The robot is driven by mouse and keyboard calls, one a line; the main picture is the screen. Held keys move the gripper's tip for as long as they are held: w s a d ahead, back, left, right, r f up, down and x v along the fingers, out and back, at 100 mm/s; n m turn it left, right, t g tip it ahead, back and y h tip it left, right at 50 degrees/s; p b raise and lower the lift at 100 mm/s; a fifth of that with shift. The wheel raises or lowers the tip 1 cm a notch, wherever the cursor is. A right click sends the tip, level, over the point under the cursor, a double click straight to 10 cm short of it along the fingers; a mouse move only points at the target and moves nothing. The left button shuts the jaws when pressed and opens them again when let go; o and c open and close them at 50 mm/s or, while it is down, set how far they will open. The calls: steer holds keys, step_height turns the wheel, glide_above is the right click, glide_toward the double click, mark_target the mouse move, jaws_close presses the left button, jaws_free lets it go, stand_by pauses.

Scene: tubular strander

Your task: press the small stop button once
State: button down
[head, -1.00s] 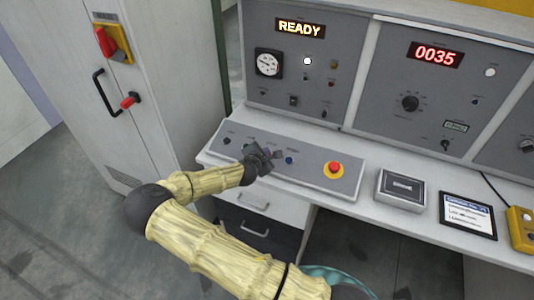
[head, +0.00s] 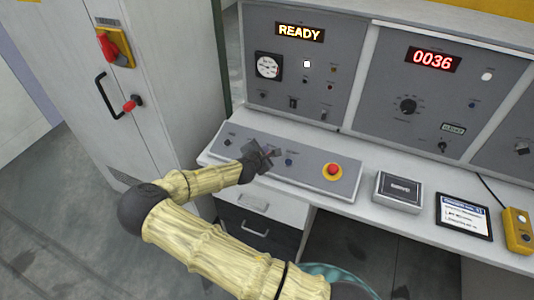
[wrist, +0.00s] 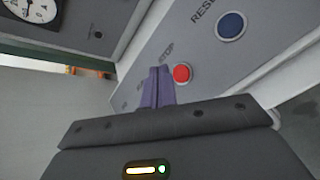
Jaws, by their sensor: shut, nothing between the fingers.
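The small stop button is a red round button (wrist: 182,73) on the grey sloped panel, beside lettering of which "TOP" is readable in the wrist view. My gripper (wrist: 160,84) is shut and empty. In the wrist view its purple fingertips are just left of the red button; whether they touch the panel cannot be told. In the head view my gripper (head: 266,156) is over the left-middle part of the button panel (head: 309,178) and hides the stop button.
A blue reset button (wrist: 230,25) is beside the stop button. A grey box (head: 398,190) and a tablet (head: 464,216) lie on the desk. A tall cabinet (head: 165,80) stands left.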

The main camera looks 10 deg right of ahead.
steer(key=r, duration=0.1)
steer(key=r+p, duration=0.2)
steer(key=shift+s+a, duration=0.25)
steer(key=shift+s, duration=0.15)
stand_by(0.5)
steer(key=s+d+m+g+y, duration=0.1)
steer(key=s+d+m+g, duration=0.5)
steer(key=s+m, duration=0.6)
steer(key=s+a+r+m+g+y, duration=0.1)
steer(key=s+a+r+m+y, duration=0.1)
steer(key=s+r+m, duration=0.2)
steer(key=s+a+r+m+g+y, duration=0.1)
steer(key=s+a+r+m+y, duration=0.2)
steer(key=s+r, duration=0.8)
steer(key=shift+s+m, duration=0.6)
steer(key=shift+m, duration=0.4)
